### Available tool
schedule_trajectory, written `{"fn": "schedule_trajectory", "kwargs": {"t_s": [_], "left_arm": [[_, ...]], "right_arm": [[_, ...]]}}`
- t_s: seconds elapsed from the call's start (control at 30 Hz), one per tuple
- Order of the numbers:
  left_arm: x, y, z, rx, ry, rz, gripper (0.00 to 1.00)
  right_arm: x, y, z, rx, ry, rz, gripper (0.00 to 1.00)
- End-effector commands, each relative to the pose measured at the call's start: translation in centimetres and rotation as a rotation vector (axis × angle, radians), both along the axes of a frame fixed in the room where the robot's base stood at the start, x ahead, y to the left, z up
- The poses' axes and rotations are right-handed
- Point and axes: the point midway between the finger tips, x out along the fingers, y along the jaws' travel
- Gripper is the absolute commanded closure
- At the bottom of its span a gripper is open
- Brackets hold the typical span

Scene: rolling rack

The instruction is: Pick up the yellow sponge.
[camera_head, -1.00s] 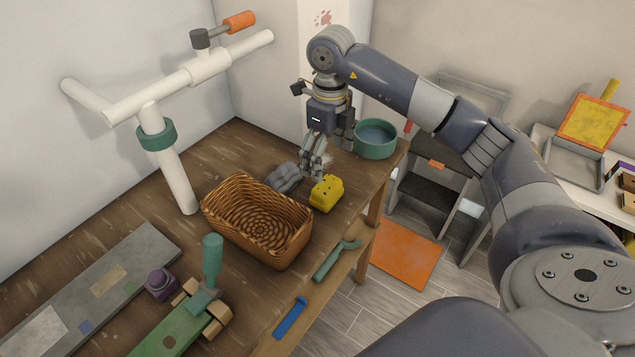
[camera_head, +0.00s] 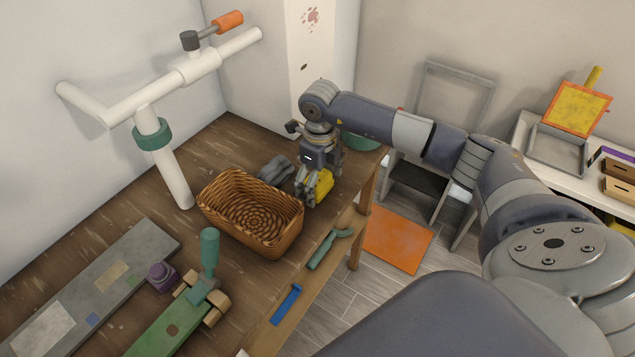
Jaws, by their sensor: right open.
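The yellow sponge (camera_head: 323,186) lies on the wooden workbench, just right of the wicker basket. My right gripper (camera_head: 308,200) points down at the sponge, with its fingers in front of and around the sponge's left part. The gripper is open; the fingers hide part of the sponge, and I cannot tell whether they touch it. My left gripper is not in view.
The wicker basket (camera_head: 231,217) stands close to the left of the gripper. A grey lumpy object (camera_head: 274,169) lies behind it. A teal bowl (camera_head: 362,141) is partly hidden by my arm. A green tool (camera_head: 327,247) and a blue tool (camera_head: 286,303) lie near the front edge.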

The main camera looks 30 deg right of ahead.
Motion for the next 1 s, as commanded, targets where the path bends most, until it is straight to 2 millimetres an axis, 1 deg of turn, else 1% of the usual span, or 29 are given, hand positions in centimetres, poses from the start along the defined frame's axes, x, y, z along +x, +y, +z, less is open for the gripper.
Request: {"fn": "schedule_trajectory", "kwargs": {"t_s": [0.03,0.07,0.1,0.17,0.2,0.27,0.57,0.7,0.83,0.93,0.97,1.0], "left_arm": [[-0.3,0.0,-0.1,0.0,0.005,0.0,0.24],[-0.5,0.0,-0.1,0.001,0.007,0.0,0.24],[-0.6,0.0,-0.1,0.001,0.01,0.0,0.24],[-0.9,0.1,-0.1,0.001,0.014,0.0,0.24],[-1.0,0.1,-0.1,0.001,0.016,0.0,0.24],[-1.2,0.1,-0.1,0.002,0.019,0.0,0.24],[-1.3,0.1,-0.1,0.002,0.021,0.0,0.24],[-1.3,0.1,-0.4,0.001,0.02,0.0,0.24],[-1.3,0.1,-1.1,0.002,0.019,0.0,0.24],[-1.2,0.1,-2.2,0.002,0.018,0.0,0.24],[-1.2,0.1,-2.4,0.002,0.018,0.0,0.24],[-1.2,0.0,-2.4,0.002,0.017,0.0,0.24]], "right_arm": [[0.0,0.0,0.0,0.0,0.0,0.0,0.1],[0.0,0.0,0.0,0.0,0.0,0.0,0.15],[0.0,0.0,0.0,0.0,0.0,0.0,0.24],[0.0,0.0,0.0,0.0,0.0,0.0,0.37],[0.0,0.0,0.0,0.0,0.0,0.0,0.46],[0.0,0.0,0.0,0.0,0.0,0.0,0.59],[0.0,0.0,0.1,0.0,-0.001,0.0,0.59],[0.1,0.0,0.4,0.001,-0.003,0.0,0.59],[0.1,0.0,1.4,0.001,-0.005,0.0,0.59],[0.3,0.0,3.2,0.002,-0.009,0.0,0.59],[-0.1,0.0,3.5,0.0,-0.004,0.001,0.59],[-1.1,0.2,3.4,0.0,0.0,0.003,0.59]]}}
